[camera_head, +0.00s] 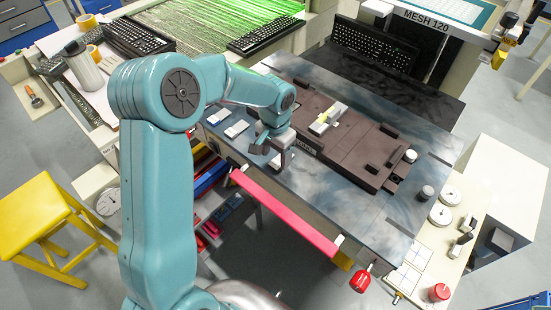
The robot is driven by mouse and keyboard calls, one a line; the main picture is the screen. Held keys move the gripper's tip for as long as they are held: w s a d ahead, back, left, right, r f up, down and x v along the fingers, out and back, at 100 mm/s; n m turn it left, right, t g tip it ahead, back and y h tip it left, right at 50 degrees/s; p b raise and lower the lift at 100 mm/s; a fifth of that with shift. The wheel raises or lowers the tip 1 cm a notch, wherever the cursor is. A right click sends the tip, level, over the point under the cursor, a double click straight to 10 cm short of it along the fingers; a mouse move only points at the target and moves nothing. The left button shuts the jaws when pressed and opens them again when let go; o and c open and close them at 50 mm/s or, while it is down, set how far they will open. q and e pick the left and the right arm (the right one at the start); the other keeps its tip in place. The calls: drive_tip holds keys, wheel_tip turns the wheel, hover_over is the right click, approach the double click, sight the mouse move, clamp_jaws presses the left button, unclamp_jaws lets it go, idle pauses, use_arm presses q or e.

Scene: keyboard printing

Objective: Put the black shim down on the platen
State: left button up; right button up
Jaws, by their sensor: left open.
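The platen, which I take to be the dark brown flat fixture (350,150), lies on the blue-grey steel bench top. A pale block with a yellow part (327,118) sits on it. My left arm comes in from the left and its gripper (271,150) is at the platen's left end, close to the bench's front edge. Its dark fingers are open. I cannot make out a black shim for certain; dark fingers and small dark parts look alike here. Whether the gripper touches the platen is unclear. My right gripper does not show.
A red bar (285,210) runs along the bench's front edge. White pads (236,129) lie left of the gripper. Dials (445,197) stand on the right side table. A keyboard (375,45) lies behind the platen. A yellow stool (50,215) stands at left.

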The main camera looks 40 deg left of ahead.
sight(275, 164)
use_arm(q)
wheel_tip(275, 164, up, 10)
drive_tip(key=shift+f, duration=0.25)
